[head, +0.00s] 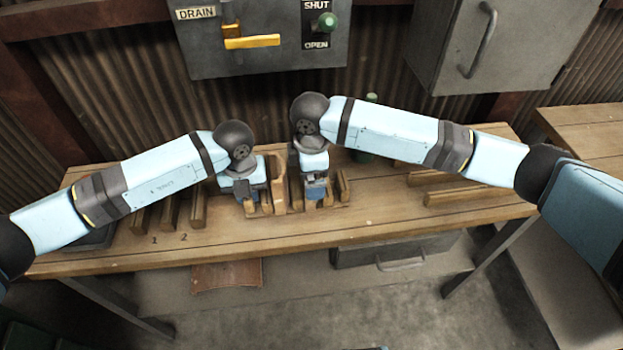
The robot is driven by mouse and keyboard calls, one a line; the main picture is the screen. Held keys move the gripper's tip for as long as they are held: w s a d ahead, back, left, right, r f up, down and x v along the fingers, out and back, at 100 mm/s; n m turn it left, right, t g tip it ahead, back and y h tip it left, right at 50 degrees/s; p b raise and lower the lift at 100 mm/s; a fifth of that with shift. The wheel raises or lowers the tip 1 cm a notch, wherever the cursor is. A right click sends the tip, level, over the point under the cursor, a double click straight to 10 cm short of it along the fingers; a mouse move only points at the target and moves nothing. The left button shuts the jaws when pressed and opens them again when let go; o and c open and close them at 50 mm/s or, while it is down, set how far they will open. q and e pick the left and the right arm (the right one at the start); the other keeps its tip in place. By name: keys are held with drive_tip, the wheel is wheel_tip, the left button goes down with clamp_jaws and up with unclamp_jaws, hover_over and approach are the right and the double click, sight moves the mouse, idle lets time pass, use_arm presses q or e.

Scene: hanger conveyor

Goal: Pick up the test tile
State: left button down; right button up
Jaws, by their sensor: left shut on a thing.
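My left gripper (249,207) points down at the wooden slotted rack (279,182) in the middle of the bench. It is shut on a small piece at the rack, mostly hidden by the fingers and wrist. I cannot make out whether this piece is the test tile. My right gripper (316,192) points down just to the right, among the rack's wooden bars. Its fingertips are too small and covered to show whether they are open or shut. No test tile shows clearly anywhere else on the bench.
The wooden bench (380,222) has wooden bars at left beside marks 1 and 2, and long bars (470,190) at right. A green bottle (370,140) stands behind my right arm. A grey panel (260,40) with a yellow handle and green knob hangs above. The bench's front strip is clear.

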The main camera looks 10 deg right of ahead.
drive_tip(key=c, duration=0.7)
drive_tip(key=shift+o, duration=0.3)
drive_tip(key=shift+r, duration=0.15)
wheel_tip(320, 180, up, 10)
use_arm(q)
drive_tip(key=c, duration=0.9)
unclamp_jaws()
